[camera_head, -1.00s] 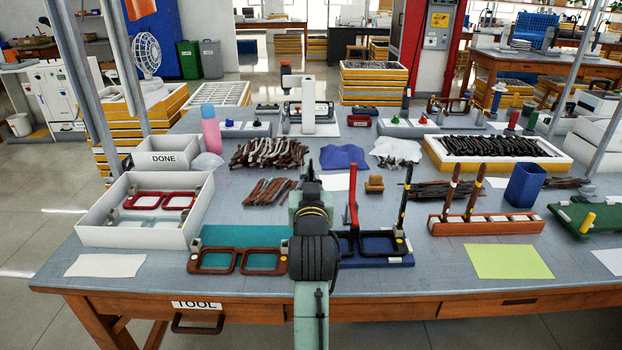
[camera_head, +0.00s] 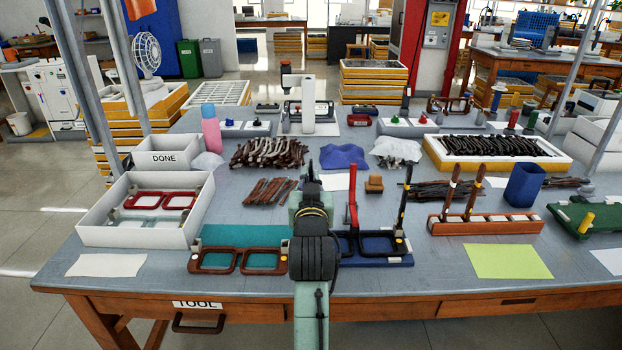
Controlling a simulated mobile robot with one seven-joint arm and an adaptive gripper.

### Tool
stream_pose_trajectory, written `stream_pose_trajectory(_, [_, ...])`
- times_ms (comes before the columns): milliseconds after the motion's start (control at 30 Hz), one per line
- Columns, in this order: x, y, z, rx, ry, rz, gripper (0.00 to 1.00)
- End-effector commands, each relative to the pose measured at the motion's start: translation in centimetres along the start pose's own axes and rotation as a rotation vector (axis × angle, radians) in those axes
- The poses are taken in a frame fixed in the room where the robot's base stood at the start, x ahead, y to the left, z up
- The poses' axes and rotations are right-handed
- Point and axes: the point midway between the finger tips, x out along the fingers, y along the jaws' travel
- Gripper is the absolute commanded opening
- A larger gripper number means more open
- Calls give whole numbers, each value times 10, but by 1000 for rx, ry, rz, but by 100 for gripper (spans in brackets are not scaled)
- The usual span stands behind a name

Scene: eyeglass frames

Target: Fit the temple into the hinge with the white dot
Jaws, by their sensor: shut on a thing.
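A brown frame front (camera_head: 238,260) stands in front of a teal mat (camera_head: 222,236), left of my arm. A dark frame (camera_head: 366,245) is on a blue mat (camera_head: 378,258) right of my arm, partly hidden by it. A red temple (camera_head: 352,196) stands upright behind the left part of the dark frame. A black temple (camera_head: 405,208) stands upright at its right end, leaning slightly, with a small pale piece near its foot. My arm covers the space between the two mats. My gripper and anything in it are hidden behind the arm.
Right of the mats, an orange-brown rack (camera_head: 486,224) holds two upright brown temples. A white tray (camera_head: 146,228) with red and pale frames is at left. Loose temples (camera_head: 268,192) lie behind. A yellow-green sheet (camera_head: 508,261) lies flat at front right.

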Motion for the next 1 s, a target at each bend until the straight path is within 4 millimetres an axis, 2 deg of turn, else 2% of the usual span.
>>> stream_pose_trajectory(767, [0, 0, 6, 0, 0, 0, 0])
stream_pose_trajectory(800, [0, 0, 6, 0, 0, 0, 7])
stream_pose_trajectory(1000, [0, 0, 6, 0, 0, 0, 20])
